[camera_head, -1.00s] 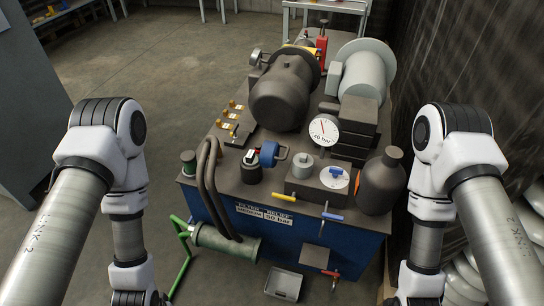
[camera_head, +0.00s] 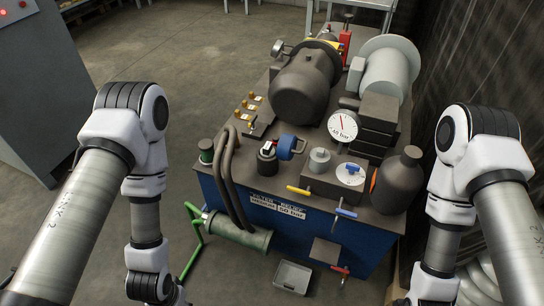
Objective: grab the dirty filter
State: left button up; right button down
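I cannot tell for certain which part is the dirty filter. A dark cylindrical housing (camera_head: 267,162) with a red and white top stands on the front of the power unit's tank, with a blue ring-shaped part (camera_head: 287,147) beside it. A label plate (camera_head: 278,205) on the blue front has partly readable text. A green-grey horizontal cylinder (camera_head: 240,234) hangs low at the front left, with two dark curved hoses above it. Both of my arms come down on either side of the unit. Both grippers are below the picture's bottom edge.
A grey tray (camera_head: 292,277) lies on the floor in front of the tank. A pressure gauge (camera_head: 342,125), a dark motor (camera_head: 302,88) and a dark bottle-shaped vessel (camera_head: 397,180) crowd the tank top. A dark wall closes the right side.

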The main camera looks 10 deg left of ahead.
aim_at(267, 152)
jog(key=i+j+z, duration=0.2)
jog(key=z, duration=0.3)
jog(key=i+j+z, duration=0.45)
jog(key=k+l, duration=0.1)
